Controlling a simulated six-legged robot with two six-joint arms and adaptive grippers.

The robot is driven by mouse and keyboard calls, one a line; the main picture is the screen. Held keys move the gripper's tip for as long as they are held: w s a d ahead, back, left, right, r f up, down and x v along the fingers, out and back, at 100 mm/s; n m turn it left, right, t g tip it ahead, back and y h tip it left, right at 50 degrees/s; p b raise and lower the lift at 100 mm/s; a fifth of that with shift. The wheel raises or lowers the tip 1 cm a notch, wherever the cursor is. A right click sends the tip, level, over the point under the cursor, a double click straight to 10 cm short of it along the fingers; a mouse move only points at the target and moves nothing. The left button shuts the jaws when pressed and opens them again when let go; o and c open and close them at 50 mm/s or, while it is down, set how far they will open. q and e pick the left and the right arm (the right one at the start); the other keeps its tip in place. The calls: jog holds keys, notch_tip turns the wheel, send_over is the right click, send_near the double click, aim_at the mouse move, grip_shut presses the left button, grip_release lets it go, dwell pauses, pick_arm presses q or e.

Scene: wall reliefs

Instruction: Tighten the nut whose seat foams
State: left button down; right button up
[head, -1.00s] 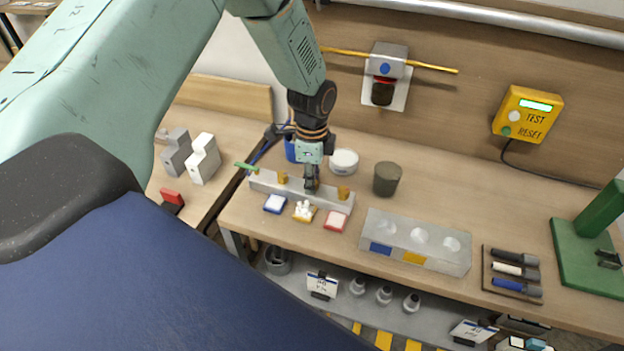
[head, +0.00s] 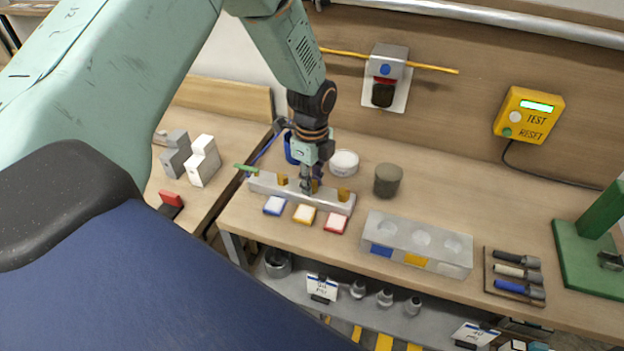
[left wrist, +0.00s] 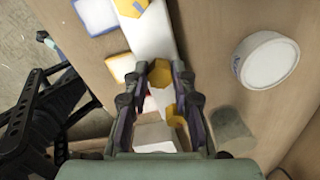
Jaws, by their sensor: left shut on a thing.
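A pale bar (head: 325,199) on the bench carries gold nuts, with a blue pad (head: 274,205), a yellow pad (head: 304,214) and a red pad (head: 335,221) in front of it. The left nut (head: 282,179) and right nut (head: 343,195) stand clear. My left gripper (head: 307,186) points down at the middle of the bar. In the left wrist view its fingers are closed on the middle nut (left wrist: 180,72), which they partly cover. A green-handled tap (head: 246,168) is at the bar's left end. No foam shows on the pads. My right gripper is out of view.
Behind the bar are a white round tub (head: 344,162) and a dark grey cup (head: 387,180). A grey block with round recesses (head: 416,243) and a tray of handled tools (head: 514,275) lie to the right. A yellow test box (head: 528,114) hangs on the wall.

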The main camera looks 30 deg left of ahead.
pick_arm(q)
jog(key=shift+w+r, duration=0.2)
jog(key=shift+w, duration=0.05)
jog(key=c, duration=1.4)
grip_release()
jog(key=o, duration=0.3)
jog(key=shift+s, duration=0.15)
jog(key=shift+f, duration=0.1)
notch_tip(320, 180, up, 12)
jog(key=shift+s, duration=0.1)
